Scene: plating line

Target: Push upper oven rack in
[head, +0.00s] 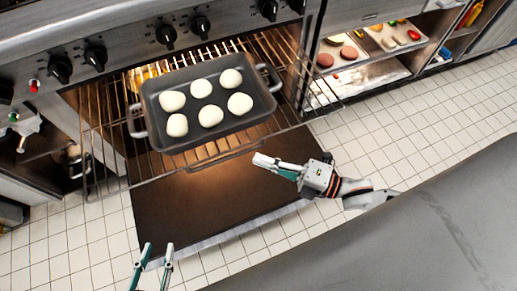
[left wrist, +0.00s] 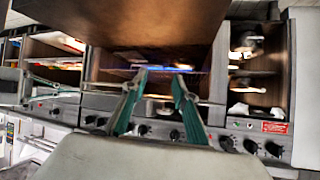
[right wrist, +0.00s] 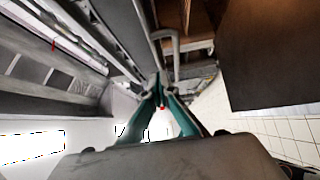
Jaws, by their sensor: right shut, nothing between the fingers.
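The upper oven rack (head: 103,125) is a wire rack pulled out of the oven in the head view. A dark grey roasting pan (head: 152,124) with two handles sits on it and holds several pale dough balls (head: 210,116). My right gripper (head: 257,160) is shut and empty, just in front of the rack's front edge, right of its middle; contact is not clear. Its closed fingertips also show in the right wrist view (right wrist: 160,88). My left gripper (head: 156,249) is open and empty at the bottom of the head view, well in front of the rack. Its parted fingers show in the left wrist view (left wrist: 160,75).
The oven door (head: 190,205) hangs open below the rack. Black knobs (head: 166,37) line the oven front above. An open shelf cabinet with food trays (head: 340,57) stands at right. A grey counter (head: 430,225) fills the lower right. White tiled floor (head: 385,125) is clear.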

